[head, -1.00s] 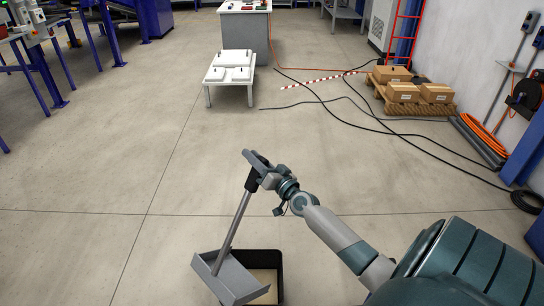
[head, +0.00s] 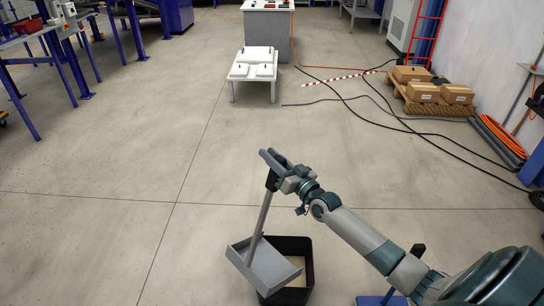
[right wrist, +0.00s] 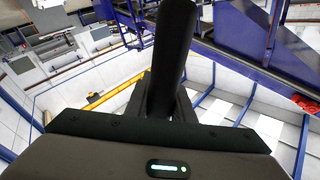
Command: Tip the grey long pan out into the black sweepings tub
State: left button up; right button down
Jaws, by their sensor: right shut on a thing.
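The grey long pan (head: 265,268) hangs at the bottom middle of the head view, tilted, on its long grey handle. My right gripper (head: 273,176) is shut on the black grip at the handle's top. The black grip (right wrist: 172,60) also rises between the fingers in the right wrist view. The black sweepings tub (head: 308,270) stands on the floor, with the pan in front of and partly over its left side. The pan hides much of the tub. Something beige shows inside the tub. I cannot tell what the pan holds. My left gripper is out of view.
A blue base with a dark post (head: 382,300) stands right of the tub, partly cut off. A low white table (head: 256,68) and a grey cabinet (head: 266,35) stand farther back. Cartons sit on a pallet (head: 432,106) at right, with cables nearby. The middle floor is clear.

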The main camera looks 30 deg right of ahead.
jog(key=shift+r, duration=0.1)
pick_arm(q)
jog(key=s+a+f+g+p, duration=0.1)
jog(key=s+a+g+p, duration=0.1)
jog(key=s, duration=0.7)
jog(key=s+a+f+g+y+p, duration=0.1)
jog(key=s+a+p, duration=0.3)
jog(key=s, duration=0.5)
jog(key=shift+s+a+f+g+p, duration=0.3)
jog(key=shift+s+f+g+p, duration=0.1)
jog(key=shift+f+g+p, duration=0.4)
pick_arm(e)
jog(key=s+a+n, duration=0.2)
jog(key=a, duration=0.8)
jog(key=s+a+n+y, duration=0.1)
jog(key=s+a+n, duration=0.1)
jog(key=a, duration=0.9)
jog(key=shift+r+n, duration=0.25)
jog(key=shift+n, duration=0.45)
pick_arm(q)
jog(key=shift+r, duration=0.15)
pick_arm(e)
jog(key=shift+s+r, duration=0.1)
jog(key=shift+s, duration=0.05)
